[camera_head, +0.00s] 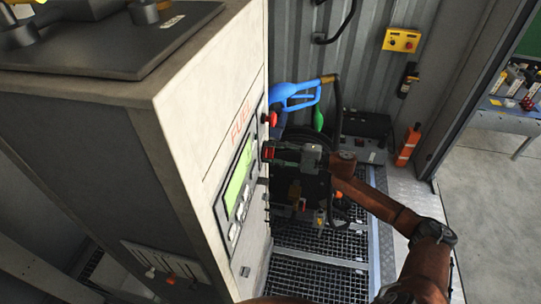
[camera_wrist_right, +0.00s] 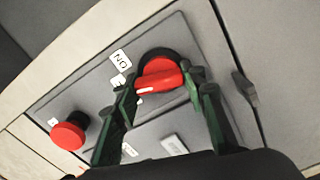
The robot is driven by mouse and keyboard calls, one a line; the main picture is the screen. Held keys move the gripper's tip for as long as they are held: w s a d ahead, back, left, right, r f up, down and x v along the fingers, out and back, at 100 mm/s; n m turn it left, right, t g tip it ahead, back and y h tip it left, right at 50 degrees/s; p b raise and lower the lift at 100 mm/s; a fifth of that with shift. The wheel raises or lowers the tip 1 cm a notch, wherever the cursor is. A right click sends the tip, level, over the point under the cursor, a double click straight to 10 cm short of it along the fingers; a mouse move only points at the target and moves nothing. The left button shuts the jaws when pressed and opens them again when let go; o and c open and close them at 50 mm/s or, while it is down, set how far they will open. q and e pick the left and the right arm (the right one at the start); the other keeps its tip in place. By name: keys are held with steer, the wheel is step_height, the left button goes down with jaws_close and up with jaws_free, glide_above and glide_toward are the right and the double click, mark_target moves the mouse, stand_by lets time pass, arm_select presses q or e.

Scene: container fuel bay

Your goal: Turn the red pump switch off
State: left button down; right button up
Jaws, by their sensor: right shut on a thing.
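The red pump switch (camera_wrist_right: 160,76) is a rotary knob on a dark round base, on a grey panel. A white mark shows at its left end, pointing left and slightly down in the right wrist view. A white label (camera_wrist_right: 121,60) reading ON sits to its upper left; another label below that is partly hidden by a finger. My right gripper (camera_wrist_right: 162,82) is shut on the switch, one dark green finger at each end of the knob. In the head view my right gripper (camera_head: 276,152) is against the pump's side face. My left gripper is out of view.
A red mushroom button (camera_wrist_right: 70,132) stands on the same panel. The fuel pump cabinet (camera_head: 205,75) fills the left, with a green display (camera_head: 239,171). A blue nozzle (camera_head: 295,93) hangs behind my gripper. Grated floor (camera_head: 315,278) lies below.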

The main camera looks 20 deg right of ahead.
steer(key=n+b, duration=0.2)
steer(key=n, duration=0.1)
steer(key=shift+r, duration=0.1)
steer(key=shift+w+d+r+n, duration=0.1)
steer(key=shift+n, duration=0.2)
stand_by(0.4)
steer(key=o, duration=1.1)
steer(key=shift+o, duration=0.5)
steer(key=shift+f, duration=0.2)
steer(key=v, duration=1.2)
steer(key=shift+r, duration=0.1)
